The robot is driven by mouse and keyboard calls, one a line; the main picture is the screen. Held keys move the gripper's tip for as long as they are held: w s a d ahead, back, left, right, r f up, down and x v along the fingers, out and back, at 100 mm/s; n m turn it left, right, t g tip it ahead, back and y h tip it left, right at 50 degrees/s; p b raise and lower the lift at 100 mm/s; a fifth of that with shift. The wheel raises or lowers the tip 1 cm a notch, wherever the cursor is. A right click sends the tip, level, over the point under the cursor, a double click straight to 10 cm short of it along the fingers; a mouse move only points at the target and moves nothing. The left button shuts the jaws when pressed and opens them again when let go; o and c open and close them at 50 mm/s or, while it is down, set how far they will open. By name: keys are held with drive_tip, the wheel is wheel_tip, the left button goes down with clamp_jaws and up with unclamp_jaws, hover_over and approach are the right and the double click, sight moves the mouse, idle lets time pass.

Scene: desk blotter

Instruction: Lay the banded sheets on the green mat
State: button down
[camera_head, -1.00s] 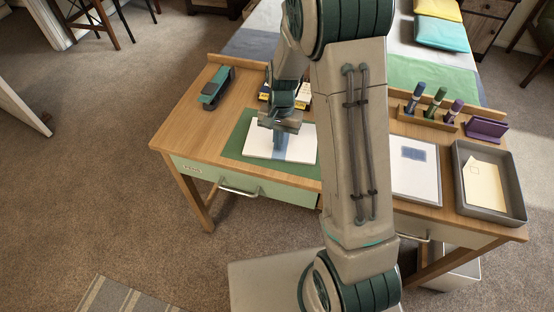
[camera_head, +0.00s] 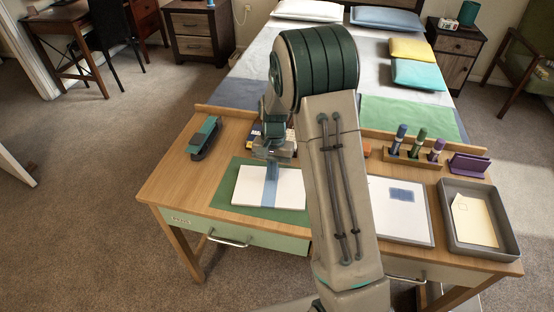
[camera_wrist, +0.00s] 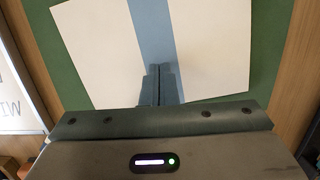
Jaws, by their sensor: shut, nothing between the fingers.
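The banded sheets (camera_head: 290,187) are a white stack with a blue band around the middle. They lie flat on the green mat (camera_head: 223,197), turned slightly, with green showing around them. The wrist view also shows the stack (camera_wrist: 205,45) and the mat (camera_wrist: 270,50) beyond its edges. My gripper (camera_head: 272,160) is above the far edge of the stack, over the band. In the wrist view its fingers (camera_wrist: 160,88) are together and empty, in line with the blue band. My arm hides part of the desk to the right of the mat.
A stapler-like teal and black tool (camera_head: 204,138) lies at the desk's left. To the right are a white sheet with a blue patch (camera_head: 400,215), a pen holder (camera_head: 415,158), a purple stand (camera_head: 469,164) and a grey tray (camera_head: 508,238) with cream paper. A bed stands behind.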

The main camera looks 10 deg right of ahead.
drive_tip(key=shift+w+d, duration=0.45)
drive_tip(key=shift+w, duration=0.45)
drive_tip(key=shift+w+d, duration=0.5)
drive_tip(key=shift+w, duration=0.4)
drive_tip(key=shift+w+d, duration=0.45)
drive_tip(key=shift+w, duration=0.45)
